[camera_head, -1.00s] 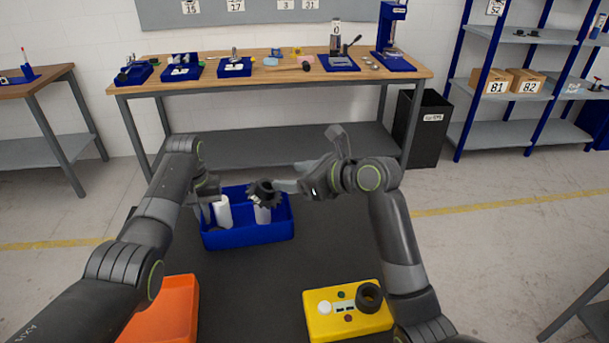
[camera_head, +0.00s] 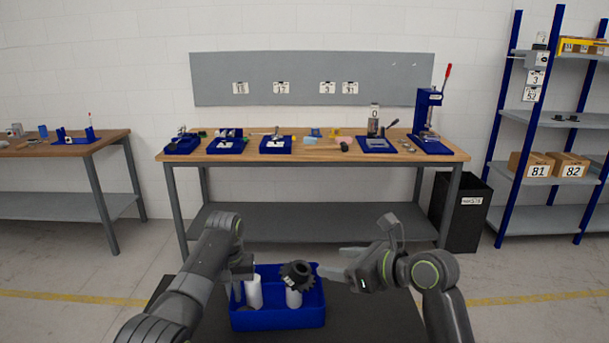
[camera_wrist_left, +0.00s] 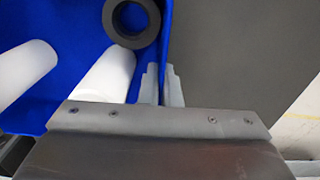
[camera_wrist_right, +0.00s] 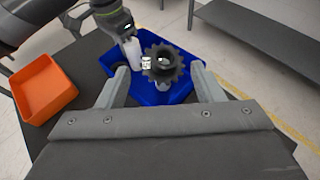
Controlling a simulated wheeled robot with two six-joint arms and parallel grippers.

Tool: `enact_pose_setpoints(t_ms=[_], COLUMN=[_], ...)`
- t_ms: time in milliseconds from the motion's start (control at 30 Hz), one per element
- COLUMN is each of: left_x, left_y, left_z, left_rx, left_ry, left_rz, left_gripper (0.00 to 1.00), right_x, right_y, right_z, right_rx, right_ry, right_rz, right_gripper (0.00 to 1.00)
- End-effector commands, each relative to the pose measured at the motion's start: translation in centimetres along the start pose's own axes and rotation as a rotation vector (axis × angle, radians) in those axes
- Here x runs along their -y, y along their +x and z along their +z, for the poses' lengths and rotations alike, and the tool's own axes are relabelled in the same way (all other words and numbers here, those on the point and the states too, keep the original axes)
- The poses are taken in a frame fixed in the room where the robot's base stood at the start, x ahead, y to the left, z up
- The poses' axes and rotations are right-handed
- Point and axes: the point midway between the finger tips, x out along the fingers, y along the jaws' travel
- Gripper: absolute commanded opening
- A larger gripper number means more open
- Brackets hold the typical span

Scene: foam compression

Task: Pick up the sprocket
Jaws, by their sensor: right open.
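The sprocket (camera_head: 291,275) is a black toothed wheel on top of a white cylinder (camera_head: 293,298) in the blue bin (camera_head: 278,320). In the right wrist view the sprocket (camera_wrist_right: 165,77) shows face-on between the spread fingers of my right gripper (camera_wrist_right: 160,68), apart from them. That gripper (camera_head: 336,262) is open and empty, just right of the sprocket. My left gripper (camera_head: 238,288) is at the bin's left side. In the left wrist view its fingers (camera_wrist_left: 161,72) are close together, one on each side of the blue bin wall.
Another white cylinder (camera_head: 253,291) stands in the bin, left of the sprocket. A black ring (camera_wrist_left: 151,18) shows in the left wrist view. An orange tray (camera_wrist_right: 42,88) lies on the dark table. A wooden workbench (camera_head: 310,150) and shelving (camera_head: 560,120) stand behind.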

Motion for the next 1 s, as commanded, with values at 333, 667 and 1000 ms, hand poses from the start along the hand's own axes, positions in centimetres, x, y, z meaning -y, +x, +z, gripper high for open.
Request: enact_pose_setpoints(t_ms=[333,667,1000], left_x=[-0.1,-0.1,-0.1], left_y=[-0.1,-0.1,-0.1], left_z=[-0.1,-0.1,-0.1], left_rx=[-0.003,-0.003,-0.003], left_ry=[0.001,0.001,0.001], left_rz=[0.001,0.001,0.001], left_gripper=[0.0,0.0,0.0], right_x=[0.0,0.9,0.7], right_y=[0.1,3.2,7.6], right_z=[0.0,-2.8,-3.5], right_rx=[0.0,-0.007,-0.003], right_ry=[0.002,0.108,0.147], right_rz=[0.002,0.095,0.125], right_gripper=[0.7,1.0,1.0])
